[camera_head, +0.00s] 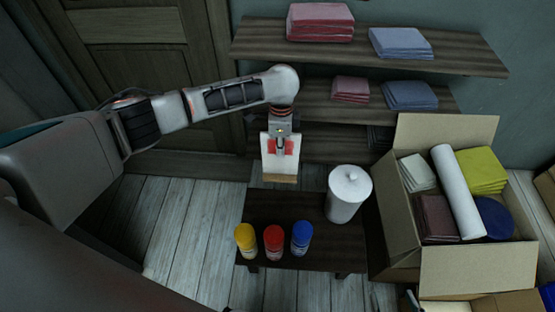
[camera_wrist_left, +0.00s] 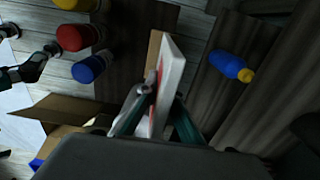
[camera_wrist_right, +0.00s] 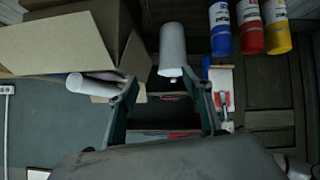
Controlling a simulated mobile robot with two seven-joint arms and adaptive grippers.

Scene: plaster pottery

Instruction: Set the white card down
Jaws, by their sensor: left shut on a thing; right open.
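The white card (camera_head: 270,160) hangs above the far edge of the small dark table (camera_head: 263,203) in the head view. It has red patches and a tan strip along its lower edge. My left gripper (camera_head: 279,144) is shut on its upper part. In the left wrist view the card (camera_wrist_left: 174,62) is seen nearly edge-on, between the fingers of the left gripper (camera_wrist_left: 158,98). The card also shows in the right wrist view (camera_wrist_right: 218,78). My right gripper (camera_wrist_right: 166,90) is open, with nothing between its fingers.
On the table stand a yellow bottle (camera_head: 245,241), a red bottle (camera_head: 274,243), a blue bottle (camera_head: 301,239) and a white lidded canister (camera_head: 347,197). An open cardboard box (camera_head: 455,268) with cloths and a roll is at right. Shelves (camera_head: 370,46) hold folded cloths behind.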

